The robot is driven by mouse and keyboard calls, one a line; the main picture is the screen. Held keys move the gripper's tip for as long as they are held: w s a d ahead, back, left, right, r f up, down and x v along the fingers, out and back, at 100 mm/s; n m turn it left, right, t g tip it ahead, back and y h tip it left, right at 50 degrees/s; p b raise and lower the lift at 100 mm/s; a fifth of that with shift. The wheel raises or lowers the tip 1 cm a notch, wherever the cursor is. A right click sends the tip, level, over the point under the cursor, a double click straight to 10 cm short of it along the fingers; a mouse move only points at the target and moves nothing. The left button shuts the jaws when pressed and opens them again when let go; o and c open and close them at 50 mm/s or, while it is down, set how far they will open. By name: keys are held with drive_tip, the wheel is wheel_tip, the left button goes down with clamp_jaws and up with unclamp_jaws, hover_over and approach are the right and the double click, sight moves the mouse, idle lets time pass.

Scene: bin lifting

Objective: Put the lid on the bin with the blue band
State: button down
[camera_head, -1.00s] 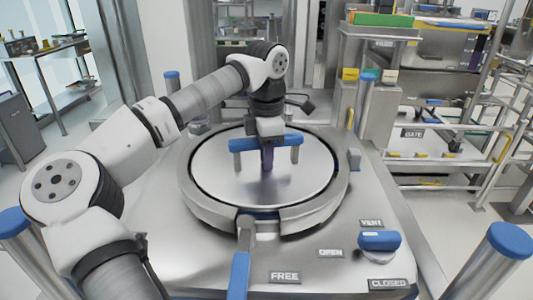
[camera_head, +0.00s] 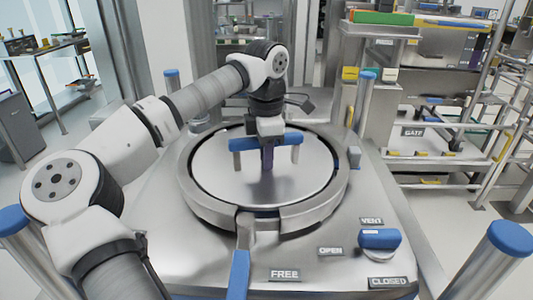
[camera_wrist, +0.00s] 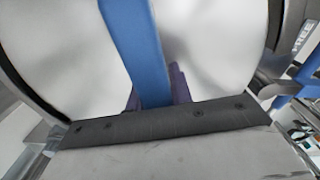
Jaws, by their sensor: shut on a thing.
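The round metal lid (camera_head: 230,185) lies within a wide metal clamp ring (camera_head: 195,205), with a dark gap around its edge. It looks level; I cannot tell whether it is fully seated. Its blue bar handle (camera_head: 285,138) stands on two legs. My gripper (camera_head: 267,155) is shut on the middle of this handle from above, with purple fingers on either side. In the wrist view the blue handle (camera_wrist: 138,40) runs between the purple fingers, over the pale lid (camera_wrist: 65,60). A bin body and its blue band cannot be made out; the lid and ring hide what is below.
A blue-gripped lever (camera_head: 240,270) points forward from the ring near a FREE label (camera_head: 285,274). A blue vent knob (camera_head: 380,239) sits at the right, by OPEN and CLOSED labels. Blue-capped posts (camera_head: 507,242) stand at the corners. Shelving fills the back right.

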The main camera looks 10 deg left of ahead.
drive_tip(key=shift+r, duration=0.15)
drive_tip(key=c, duration=1.2)
unclamp_jaws()
drive_tip(key=shift+o, duration=0.2)
drive_tip(key=shift+f, duration=0.2)
wheel_tip(320, 180, up, 14)
drive_tip(key=shift+r+b, duration=0.1)
drive_tip(key=shift+b, duration=0.3)
drive_tip(key=shift+s, duration=0.1)
